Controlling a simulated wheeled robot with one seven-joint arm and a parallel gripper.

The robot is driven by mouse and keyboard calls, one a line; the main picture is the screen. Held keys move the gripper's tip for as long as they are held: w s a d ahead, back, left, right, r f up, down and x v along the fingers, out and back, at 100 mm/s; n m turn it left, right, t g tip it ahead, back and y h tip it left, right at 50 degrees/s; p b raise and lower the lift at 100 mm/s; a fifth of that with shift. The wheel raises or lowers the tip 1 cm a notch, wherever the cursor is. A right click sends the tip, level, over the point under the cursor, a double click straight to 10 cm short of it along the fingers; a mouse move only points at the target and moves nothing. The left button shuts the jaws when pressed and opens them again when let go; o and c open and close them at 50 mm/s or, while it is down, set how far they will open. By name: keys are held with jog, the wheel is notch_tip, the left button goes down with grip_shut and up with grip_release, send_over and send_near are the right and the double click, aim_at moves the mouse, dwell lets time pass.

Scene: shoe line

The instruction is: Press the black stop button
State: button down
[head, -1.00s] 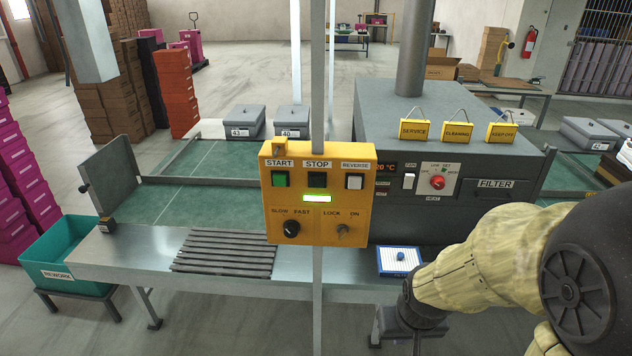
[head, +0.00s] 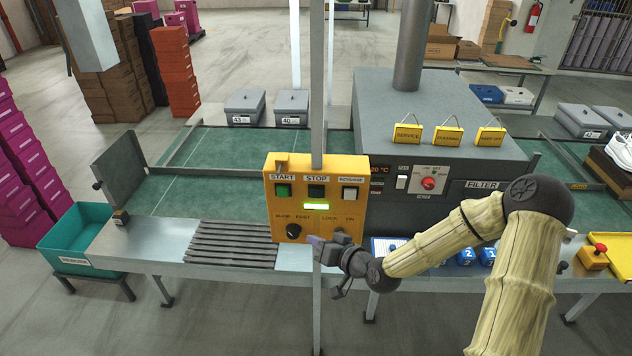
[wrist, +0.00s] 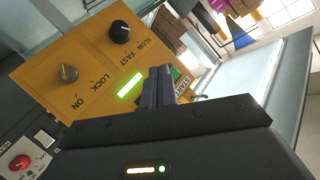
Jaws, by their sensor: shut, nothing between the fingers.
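The black stop button (head: 316,191) is under the STOP label in the top row of the yellow control box (head: 273,210). The green start button (head: 284,190) is to its left and the white reverse button (head: 350,193) to its right. My gripper (head: 316,243) is shut and empty, in front of the box's lower edge and below the stop button in the head view. In the wrist view, the shut fingers (wrist: 157,84) point at the box face beside the lit green bar (wrist: 129,85). They hide the stop button there.
A black speed knob (head: 293,231) and a lock switch (wrist: 68,73) sit on the box's lower part. A grey post (head: 316,140) runs behind the box. The grey machine (head: 440,110) with a red knob (head: 428,184) stands to the right. A teal bin (head: 75,240) is at left.

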aim_at(316, 193)
jog(key=r, duration=0.1)
jog(key=w+r+t, duration=0.1)
jog(key=r+m, duration=0.1)
jog(key=shift+w+r+t+y, duration=0.25)
jog(key=shift+t+y, duration=0.05)
jog(key=shift+t, duration=0.1)
jog(key=shift+w, duration=0.1)
jog(key=shift+w+d, duration=0.2)
jog(key=shift+w, duration=4.05)
jog(key=shift+w, duration=0.1)
jog(key=shift+w+b, duration=0.3)
jog(key=shift+w, duration=0.05)
